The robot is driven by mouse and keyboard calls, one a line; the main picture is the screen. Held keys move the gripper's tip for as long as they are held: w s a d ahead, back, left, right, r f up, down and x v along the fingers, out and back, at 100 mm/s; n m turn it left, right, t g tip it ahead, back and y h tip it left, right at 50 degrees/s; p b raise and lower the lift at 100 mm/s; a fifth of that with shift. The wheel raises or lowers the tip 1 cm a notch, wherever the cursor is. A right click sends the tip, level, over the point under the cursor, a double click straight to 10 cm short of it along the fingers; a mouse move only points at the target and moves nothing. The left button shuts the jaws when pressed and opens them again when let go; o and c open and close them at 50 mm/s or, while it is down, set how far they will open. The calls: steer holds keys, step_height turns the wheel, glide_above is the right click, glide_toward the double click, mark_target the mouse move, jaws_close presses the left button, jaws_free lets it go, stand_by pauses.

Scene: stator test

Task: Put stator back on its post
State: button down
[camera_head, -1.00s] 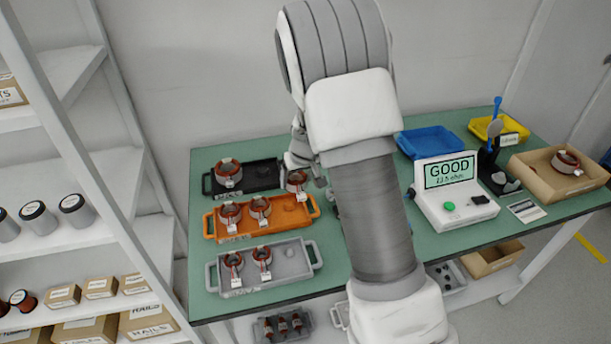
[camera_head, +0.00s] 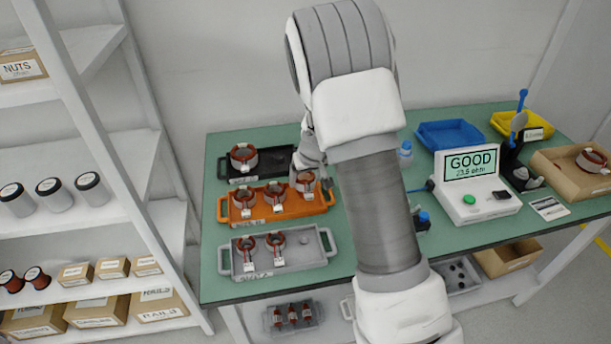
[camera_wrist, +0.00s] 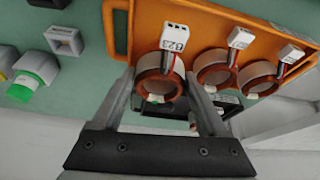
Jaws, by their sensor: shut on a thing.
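My gripper (camera_head: 306,168) is shut on a stator (camera_head: 305,183), a copper-brown ring with a white connector. The held stator (camera_wrist: 160,84) shows between the two fingers in the wrist view, its label seeming to read B23. It is at the right-hand place of the orange tray (camera_head: 320,207), in line with two other stators (camera_head: 243,198) (camera_head: 274,194) there. The post under it is hidden, so I cannot tell whether the ring is fully down on it. In the wrist view the orange tray (camera_wrist: 206,14) lies right behind the held ring.
A black tray (camera_head: 224,168) with a stator stands behind, a grey tray (camera_head: 324,252) with two stators in front. The tester (camera_head: 470,200) reading GOOD, a blue bin (camera_head: 450,134) and a cardboard box (camera_head: 560,172) with a stator are to the right. Shelves stand left.

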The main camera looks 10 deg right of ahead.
steer(key=shift+f, duration=0.3)
steer(key=shift+f+b, duration=0.8)
steer(key=shift+b, duration=0.25)
steer(key=shift+f+b, duration=0.25)
steer(key=shift+b, duration=0.2)
stand_by(0.4)
steer(key=shift+c, duration=0.3)
jaws_free()
steer(key=shift+r+p, duration=1.85)
steer(key=shift+r, duration=0.65)
